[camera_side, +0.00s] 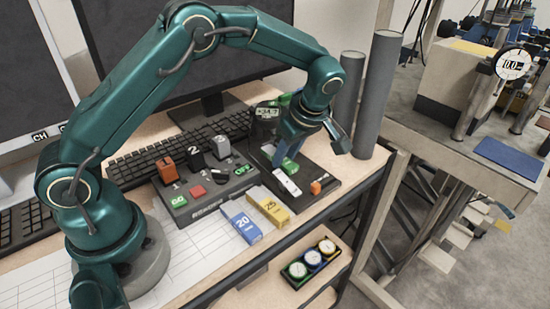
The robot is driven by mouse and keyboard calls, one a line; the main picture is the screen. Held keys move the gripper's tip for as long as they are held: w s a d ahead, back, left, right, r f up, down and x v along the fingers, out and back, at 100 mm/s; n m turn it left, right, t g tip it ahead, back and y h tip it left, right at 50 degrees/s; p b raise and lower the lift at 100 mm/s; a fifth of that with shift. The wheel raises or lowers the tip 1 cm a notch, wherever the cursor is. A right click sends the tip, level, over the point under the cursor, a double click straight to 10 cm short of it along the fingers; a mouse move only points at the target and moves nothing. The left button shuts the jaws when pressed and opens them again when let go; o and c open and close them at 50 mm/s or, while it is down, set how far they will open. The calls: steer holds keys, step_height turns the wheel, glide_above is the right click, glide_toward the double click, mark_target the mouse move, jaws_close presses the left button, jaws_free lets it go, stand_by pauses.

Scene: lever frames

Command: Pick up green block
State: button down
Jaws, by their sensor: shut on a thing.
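The green block (290,164) shows at the fingertips of my gripper (296,158), above the black tray at the middle right. My gripper points down and is shut on the green block. The fingers and the arm's end cover part of the block, so its full shape and any gap below it are hard to tell.
A white block (287,183) and a small orange block (315,187) lie close by on the black tray (336,183). A button panel (210,196), a blue box (241,222) and a yellow box (268,206) are to the left. Grey cylinders (376,95) stand right.

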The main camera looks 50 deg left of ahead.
mark_target(286, 161)
step_height(286, 161, up, 13)
stand_by(0.5)
steer(key=shift+w, duration=0.1)
steer(key=shift+d, duration=1.1)
steer(key=shift+w, duration=0.15)
